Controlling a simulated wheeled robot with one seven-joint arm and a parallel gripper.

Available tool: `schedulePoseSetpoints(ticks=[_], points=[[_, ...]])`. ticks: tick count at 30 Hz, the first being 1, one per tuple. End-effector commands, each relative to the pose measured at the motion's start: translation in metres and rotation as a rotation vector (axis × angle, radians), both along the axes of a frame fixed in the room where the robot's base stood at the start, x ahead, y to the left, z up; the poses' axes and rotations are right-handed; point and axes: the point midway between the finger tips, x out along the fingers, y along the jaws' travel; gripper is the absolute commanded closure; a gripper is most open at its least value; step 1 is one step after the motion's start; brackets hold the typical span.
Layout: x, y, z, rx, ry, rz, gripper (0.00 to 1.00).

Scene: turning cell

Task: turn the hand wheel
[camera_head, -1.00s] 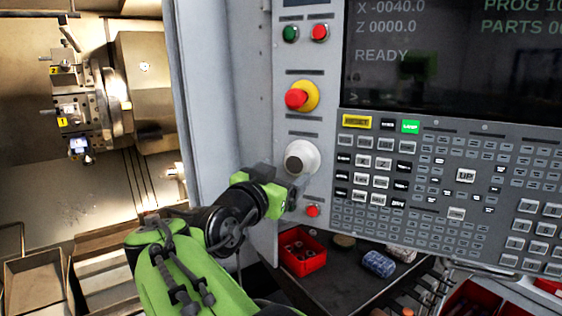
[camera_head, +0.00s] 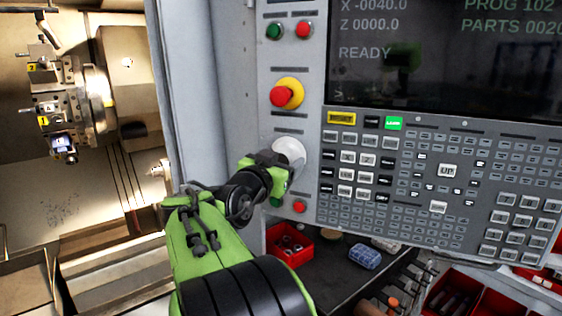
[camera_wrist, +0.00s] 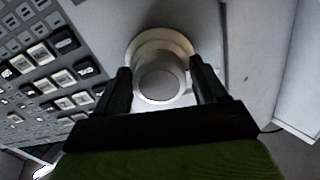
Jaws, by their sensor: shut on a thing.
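The hand wheel (camera_head: 291,150) is a pale round knob on the grey control panel, below the red and yellow mushroom button. My gripper (camera_head: 282,161) is at the wheel and hides its lower left part in the head view. In the wrist view the hand wheel (camera_wrist: 160,80) shows as a light cylinder on a wider round base. The two dark fingers of my gripper (camera_wrist: 160,68) stand on either side of the knob, shut on it.
A small red button (camera_head: 299,207) sits just below the wheel. The key field (camera_head: 430,185) and screen (camera_head: 440,60) lie to the right. A red bin (camera_head: 290,246) and a blue object (camera_head: 365,257) are on the dark shelf below. The lathe chuck (camera_head: 97,100) is at left.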

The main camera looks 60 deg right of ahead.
Motion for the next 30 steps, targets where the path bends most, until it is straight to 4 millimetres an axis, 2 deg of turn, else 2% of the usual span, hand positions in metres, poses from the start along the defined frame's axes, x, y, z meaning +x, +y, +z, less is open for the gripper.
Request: schedulePoseSetpoints(ticks=[11,30], points=[[0.0000,0.0002,-0.0007,-0.004,0.113,-0.001,0.60],[-0.0003,0.0001,-0.0001,-0.033,0.691,0.000,0.60]])
